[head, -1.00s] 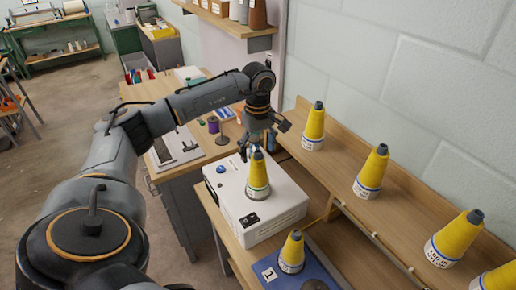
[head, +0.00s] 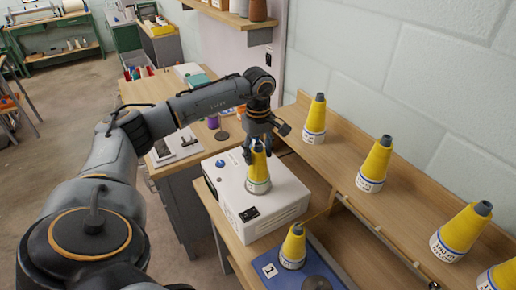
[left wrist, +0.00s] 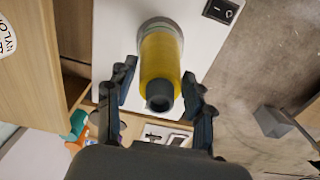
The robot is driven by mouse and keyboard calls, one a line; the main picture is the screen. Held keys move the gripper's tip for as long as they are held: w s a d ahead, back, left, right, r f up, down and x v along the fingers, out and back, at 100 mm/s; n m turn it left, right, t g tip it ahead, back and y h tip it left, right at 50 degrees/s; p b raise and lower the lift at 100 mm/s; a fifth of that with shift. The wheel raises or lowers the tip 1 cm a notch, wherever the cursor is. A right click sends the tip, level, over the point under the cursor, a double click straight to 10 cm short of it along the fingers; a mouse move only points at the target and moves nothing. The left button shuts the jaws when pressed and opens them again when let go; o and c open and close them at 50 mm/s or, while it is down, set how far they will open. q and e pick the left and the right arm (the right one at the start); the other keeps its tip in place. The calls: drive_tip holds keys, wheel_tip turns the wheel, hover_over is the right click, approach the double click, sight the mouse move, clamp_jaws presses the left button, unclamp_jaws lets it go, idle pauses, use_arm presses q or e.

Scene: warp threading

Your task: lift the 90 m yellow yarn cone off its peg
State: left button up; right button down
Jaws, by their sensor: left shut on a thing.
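A yellow yarn cone (head: 258,171) with a grey tip and a pale base band stands upright on a white box (head: 277,207). My left gripper (head: 257,150) is at its upper part, shut on it, with a finger on either side. In the left wrist view the cone (left wrist: 160,58) shows between the two fingers. Another yellow cone (head: 293,248) stands on a blue board (head: 272,273). More yellow cones (head: 314,120), (head: 375,165), (head: 460,232) stand on the wooden shelf. Any peg under the held cone is hidden. My right gripper is out of view.
The wooden shelf (head: 345,185) runs along the block wall at the right. A workbench (head: 140,92) with a purple spool (head: 213,120) and flat tools lies behind the white box. Grey floor (head: 60,125) is open at the left.

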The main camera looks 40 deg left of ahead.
use_arm(q)
drive_tip(key=shift+r, duration=0.1)
wheel_tip(320, 180, up, 8)
drive_tip(key=p, duration=0.5)
idle(0.4)
